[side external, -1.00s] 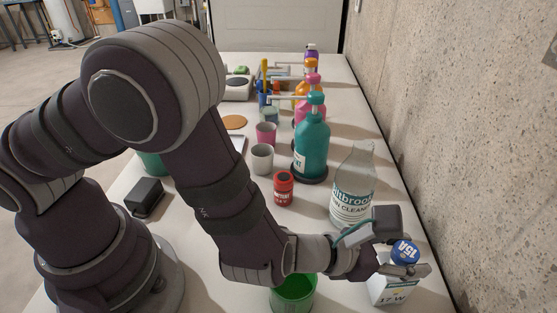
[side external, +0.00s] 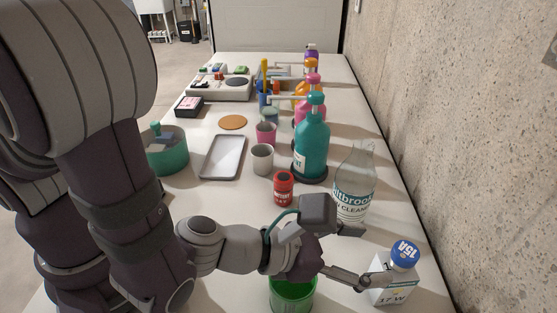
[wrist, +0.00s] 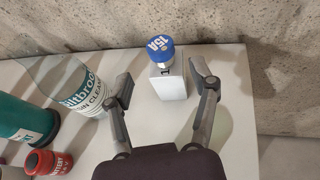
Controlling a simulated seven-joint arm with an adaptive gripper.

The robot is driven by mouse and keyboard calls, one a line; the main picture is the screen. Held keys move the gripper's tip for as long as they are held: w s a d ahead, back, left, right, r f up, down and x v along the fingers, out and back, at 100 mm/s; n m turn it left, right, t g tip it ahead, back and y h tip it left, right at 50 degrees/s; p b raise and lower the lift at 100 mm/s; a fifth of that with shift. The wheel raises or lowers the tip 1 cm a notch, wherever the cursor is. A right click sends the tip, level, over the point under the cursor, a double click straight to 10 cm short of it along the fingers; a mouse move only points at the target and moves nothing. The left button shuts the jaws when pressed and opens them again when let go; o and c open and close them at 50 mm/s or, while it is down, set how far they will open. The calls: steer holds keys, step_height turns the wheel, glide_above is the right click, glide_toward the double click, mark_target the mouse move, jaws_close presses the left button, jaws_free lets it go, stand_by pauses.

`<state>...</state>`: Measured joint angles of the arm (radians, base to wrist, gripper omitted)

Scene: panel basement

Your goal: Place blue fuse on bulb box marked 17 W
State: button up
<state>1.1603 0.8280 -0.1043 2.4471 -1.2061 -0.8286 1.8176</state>
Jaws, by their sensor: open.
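The blue fuse (side external: 404,254), marked 15A, sits upright on top of the white bulb box (side external: 389,290) marked 17 W, near the right edge of the table. In the wrist view the fuse (wrist: 160,47) rests on the box (wrist: 170,82) with nothing gripping it. My gripper (side external: 362,259) is open and empty, to the left of the box in the side external view. In the wrist view my gripper (wrist: 163,88) has its two fingers spread wide, with the box and fuse beyond and between them.
A clear cleaner bottle (side external: 354,195) stands close behind my gripper. A green cup (side external: 293,294) is beneath my wrist. A red battery jar (side external: 283,188) and a teal pump bottle (side external: 312,145) stand farther back. The concrete wall (side external: 460,130) runs along the right side.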

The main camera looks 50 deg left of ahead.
steer(key=w+a+r+n+g+y, duration=0.1)
steer(key=a+r+n+g+y, duration=0.3)
steer(key=a+n, duration=0.8)
steer(key=w+a+r+n+t+y, duration=0.15)
steer(key=a+n+y, duration=0.5)
steer(key=n, duration=1.05)
steer(key=s+a+r+n+g+h, duration=0.3)
steer(key=s+r+n, duration=0.2)
steer(key=s+n, duration=0.5)
steer(key=n, duration=0.3)
steer(key=shift+a+g+h, duration=0.15)
steer(key=shift+g+h, duration=0.2)
